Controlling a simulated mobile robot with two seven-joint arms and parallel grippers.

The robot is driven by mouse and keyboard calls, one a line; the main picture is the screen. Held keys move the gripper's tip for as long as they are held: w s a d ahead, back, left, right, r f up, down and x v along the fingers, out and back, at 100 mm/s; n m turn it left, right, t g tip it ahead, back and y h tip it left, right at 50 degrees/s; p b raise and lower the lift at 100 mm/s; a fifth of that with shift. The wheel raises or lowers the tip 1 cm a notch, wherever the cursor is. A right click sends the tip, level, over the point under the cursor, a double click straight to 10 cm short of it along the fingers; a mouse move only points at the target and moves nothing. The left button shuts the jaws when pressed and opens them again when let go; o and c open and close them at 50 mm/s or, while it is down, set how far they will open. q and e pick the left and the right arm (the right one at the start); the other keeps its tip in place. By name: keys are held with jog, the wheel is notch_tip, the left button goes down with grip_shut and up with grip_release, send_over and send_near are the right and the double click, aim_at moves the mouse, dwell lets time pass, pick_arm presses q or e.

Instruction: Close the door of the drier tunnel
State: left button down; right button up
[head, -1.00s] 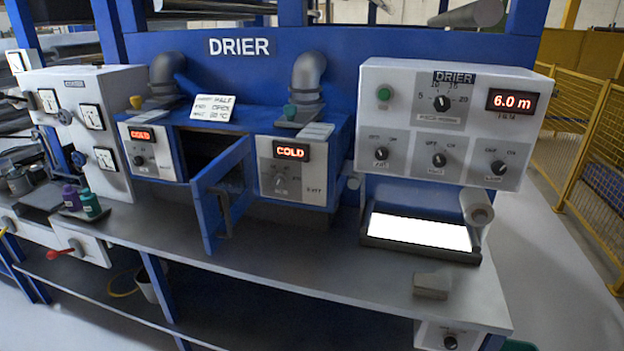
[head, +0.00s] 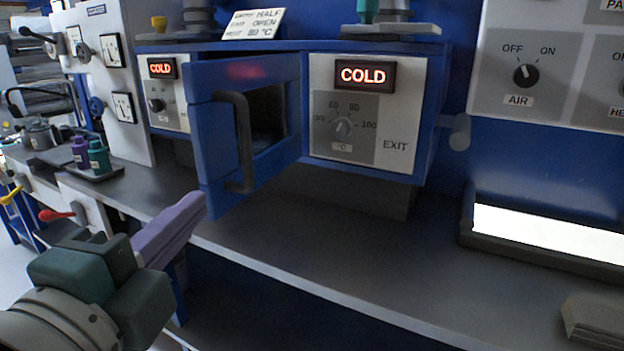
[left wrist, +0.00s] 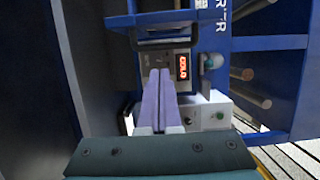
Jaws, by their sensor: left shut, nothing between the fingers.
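The drier tunnel is a blue box with two white panels. Its blue door (head: 217,140) stands ajar, swung out toward me, with its hinge side at the right beside the EXIT panel (head: 388,130). A dark bar handle (head: 241,140) is on the door's face. My left gripper (head: 194,206) has purple fingers, shut and empty. It is in front of the bench, by the lower free edge of the door; whether it touches is unclear. The fingers (left wrist: 160,78) also show in the left wrist view. My right gripper is not in view.
The grey bench top (head: 330,235) is clear below the tunnel. A bright light panel (head: 550,235) and a grey block (head: 597,320) are at the right. Purple and green bottles (head: 98,157) stand on a tray at the left.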

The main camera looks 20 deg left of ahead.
aim_at(203, 169)
pick_arm(q)
jog(key=p+x, duration=0.2)
jog(key=x, duration=0.8)
jog(key=shift+r+p, duration=0.15)
jog(key=shift+p, duration=0.15)
jog(key=a, duration=0.2)
jog(key=shift+s+a, duration=0.2)
jog(key=shift+a, duration=0.7)
jog(key=shift+a+f, duration=0.1)
jog(key=shift+f, duration=0.1)
